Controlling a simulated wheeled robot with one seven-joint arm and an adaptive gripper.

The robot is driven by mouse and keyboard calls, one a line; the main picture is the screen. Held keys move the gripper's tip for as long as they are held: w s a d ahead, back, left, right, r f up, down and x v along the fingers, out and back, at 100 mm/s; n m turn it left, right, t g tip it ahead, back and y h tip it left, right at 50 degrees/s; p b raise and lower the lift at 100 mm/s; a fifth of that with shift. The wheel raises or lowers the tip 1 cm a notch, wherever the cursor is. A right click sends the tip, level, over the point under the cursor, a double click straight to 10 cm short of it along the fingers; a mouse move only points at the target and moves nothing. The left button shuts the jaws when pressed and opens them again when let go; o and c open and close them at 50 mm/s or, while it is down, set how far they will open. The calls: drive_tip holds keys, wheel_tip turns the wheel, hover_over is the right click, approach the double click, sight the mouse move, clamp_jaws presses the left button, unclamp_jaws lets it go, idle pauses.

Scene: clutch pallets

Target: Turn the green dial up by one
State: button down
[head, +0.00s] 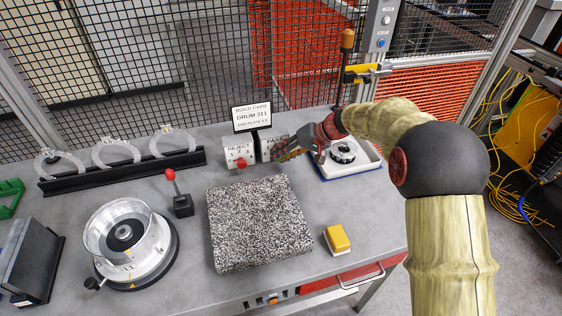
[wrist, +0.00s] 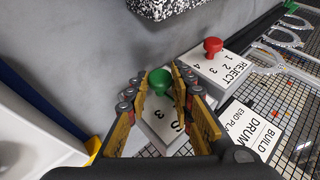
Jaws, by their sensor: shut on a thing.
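The green dial (wrist: 159,80) stands on a white box (wrist: 165,125) with printed numbers, of which a 3 shows. My gripper (wrist: 163,88) has its two yellow-padded fingers on either side of the green knob and is shut on it. In the head view my gripper (head: 284,155) reaches in from the right at the PASS box (head: 267,142), and the green knob is hidden behind it. The fingers also cover most of the dial's numbers in the wrist view, so its setting cannot be read.
The REJECT box (head: 239,152) with a red dial (wrist: 212,46) stands beside it. The build card (head: 252,116) is behind. A speckled block (head: 258,222) lies in front, a white tray (head: 345,172) to the right, and a red-knobbed lever (head: 182,203) to the left.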

drive_tip(key=shift+f+y+b, duration=0.1)
drive_tip(key=shift+y+b, duration=0.35)
drive_tip(key=shift+y, duration=0.05)
drive_tip(key=c, duration=1.6)
unclamp_jaws()
drive_tip(key=shift+o, duration=0.2)
drive_tip(key=shift+d, duration=0.1)
drive_tip(key=v, duration=1.2)
drive_tip(key=shift+w, duration=0.1)
